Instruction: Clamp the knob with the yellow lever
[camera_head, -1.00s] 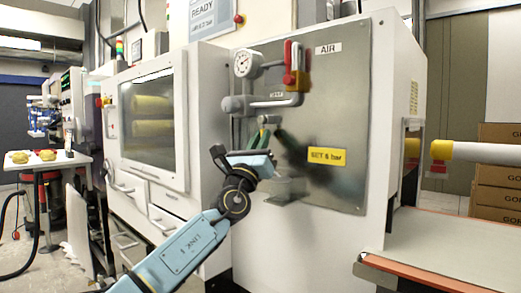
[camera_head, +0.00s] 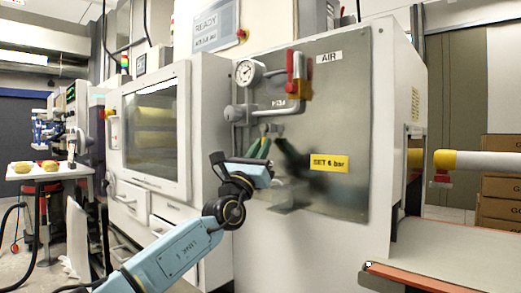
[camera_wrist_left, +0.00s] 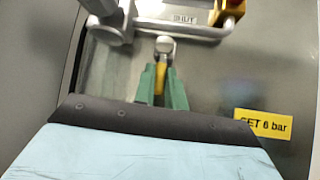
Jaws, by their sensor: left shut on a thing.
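My left gripper (camera_head: 265,146) is in front of the steel panel, below the grey pipe. In the left wrist view its green fingers (camera_wrist_left: 161,88) are shut on the yellow lever (camera_wrist_left: 159,80), one finger on each side. The lever hangs down from a grey knob (camera_wrist_left: 165,46), which shows just above the fingertips. In the head view the knob is small and the lever is mostly hidden by the fingers. My right gripper is in neither view.
A pressure gauge (camera_head: 247,72), a grey pipe (camera_head: 270,110) and a red handle (camera_head: 290,66) sit above the gripper. A yellow "SET 6 bar" label (camera_head: 329,163) is to the right. A conveyor belt (camera_head: 455,250) lies at the lower right.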

